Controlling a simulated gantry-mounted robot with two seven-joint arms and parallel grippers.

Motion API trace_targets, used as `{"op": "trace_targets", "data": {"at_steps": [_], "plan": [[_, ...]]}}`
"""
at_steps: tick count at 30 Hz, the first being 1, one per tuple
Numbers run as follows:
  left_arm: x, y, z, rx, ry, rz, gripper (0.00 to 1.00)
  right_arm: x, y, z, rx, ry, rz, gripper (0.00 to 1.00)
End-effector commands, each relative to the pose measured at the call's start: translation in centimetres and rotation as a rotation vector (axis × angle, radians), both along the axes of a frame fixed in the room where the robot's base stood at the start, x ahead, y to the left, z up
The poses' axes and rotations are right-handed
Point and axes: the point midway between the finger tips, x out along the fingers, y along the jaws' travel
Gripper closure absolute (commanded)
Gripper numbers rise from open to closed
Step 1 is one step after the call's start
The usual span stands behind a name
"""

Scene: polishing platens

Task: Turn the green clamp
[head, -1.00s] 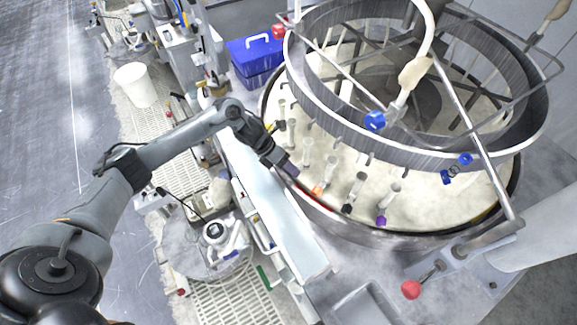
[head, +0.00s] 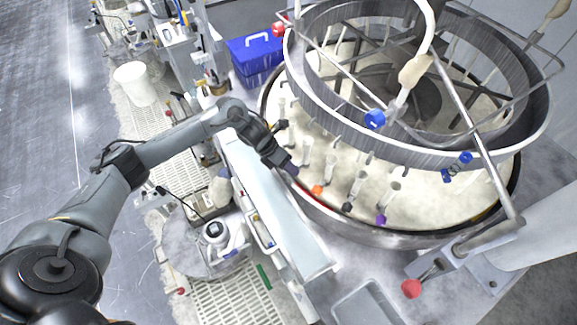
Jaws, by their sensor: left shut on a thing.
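My left gripper (head: 291,169) is at the near-left rim of the big round polishing platen (head: 430,205). It points down and is shut, at a spot in line with the row of coloured clamps along that rim. No green clamp shows clearly; the fingers cover the spot where they close, so the one they hold is hidden. To the right along the rim are an orange clamp (head: 317,189), a black clamp (head: 347,207) and a purple clamp (head: 381,220), each with a pale tube-like part. My right gripper is not in view.
A metal ring frame (head: 400,155) with bars and blue knobs (head: 375,119) stands over the platen. A red-knobbed lever (head: 411,289) is at the front right. A blue box (head: 255,52) stands behind the gripper. A long white tray (head: 275,215) runs below my forearm.

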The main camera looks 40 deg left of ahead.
Motion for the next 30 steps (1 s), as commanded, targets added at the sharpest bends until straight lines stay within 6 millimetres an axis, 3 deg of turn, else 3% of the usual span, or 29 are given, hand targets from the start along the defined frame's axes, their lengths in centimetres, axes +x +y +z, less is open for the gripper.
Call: {"op": "trace_targets", "data": {"at_steps": [16,30], "plan": [[-0.1,-1.1,0.4,0.472,-0.094,-0.003,0.99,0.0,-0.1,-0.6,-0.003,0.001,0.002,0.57],[-0.2,-2.0,0.3,0.905,-0.176,-0.004,0.99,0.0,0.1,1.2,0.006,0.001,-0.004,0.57]]}}
